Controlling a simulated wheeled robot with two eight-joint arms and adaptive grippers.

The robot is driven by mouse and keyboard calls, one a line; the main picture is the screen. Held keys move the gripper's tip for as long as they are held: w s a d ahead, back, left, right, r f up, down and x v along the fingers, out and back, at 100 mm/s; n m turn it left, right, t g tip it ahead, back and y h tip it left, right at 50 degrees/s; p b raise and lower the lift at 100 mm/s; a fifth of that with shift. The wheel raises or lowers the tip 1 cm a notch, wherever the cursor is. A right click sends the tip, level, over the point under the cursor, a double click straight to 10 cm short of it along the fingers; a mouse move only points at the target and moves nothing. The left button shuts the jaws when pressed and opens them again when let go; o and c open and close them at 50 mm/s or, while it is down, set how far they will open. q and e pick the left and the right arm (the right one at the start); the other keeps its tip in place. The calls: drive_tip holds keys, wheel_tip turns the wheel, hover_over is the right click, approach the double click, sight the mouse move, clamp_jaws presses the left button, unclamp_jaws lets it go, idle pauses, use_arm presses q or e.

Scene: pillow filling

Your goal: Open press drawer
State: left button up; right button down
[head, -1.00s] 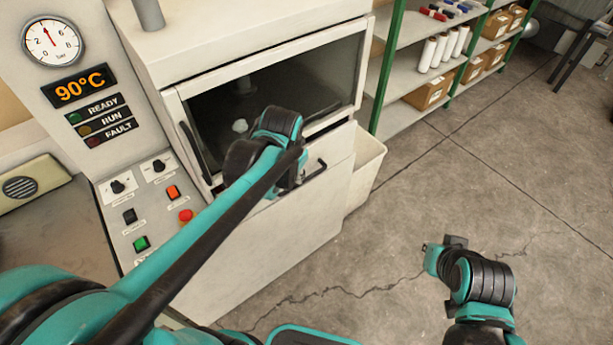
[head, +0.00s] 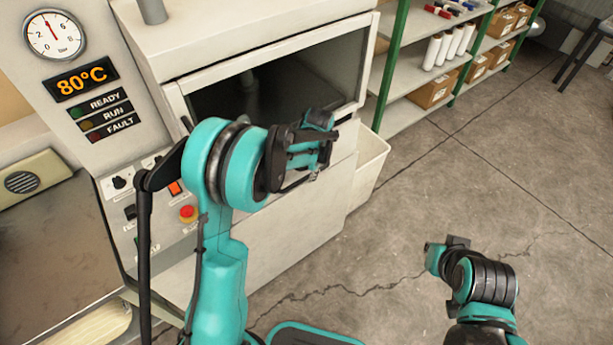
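The press (head: 250,40) is a white machine with a dark open-looking window (head: 300,75) in its upper front. The white drawer front (head: 290,225) is below that window. The drawer handle is hidden behind my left arm and gripper. My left gripper (head: 324,148) is in front of the upper drawer front, pointing right. Its fingers are small and dark, and I cannot tell whether they are open or touching anything. My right gripper (head: 445,250) is over the floor at the lower right, away from the press; its finger state is unclear.
The control panel has a gauge (head: 54,35), a display (head: 80,79) reading 80°C and a red button (head: 188,213). A white bin (head: 368,165) stands right of the press. Green-framed shelves (head: 400,108) hold rolls and boxes.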

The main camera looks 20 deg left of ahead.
use_arm(q)
drive_tip(key=shift+w+a+f, duration=0.1)
drive_tip(key=shift+a+f, duration=0.05)
drive_tip(key=shift+f, duration=0.85)
use_arm(e)
drive_tip(key=shift+f, duration=0.3)
use_arm(q)
clamp_jaws()
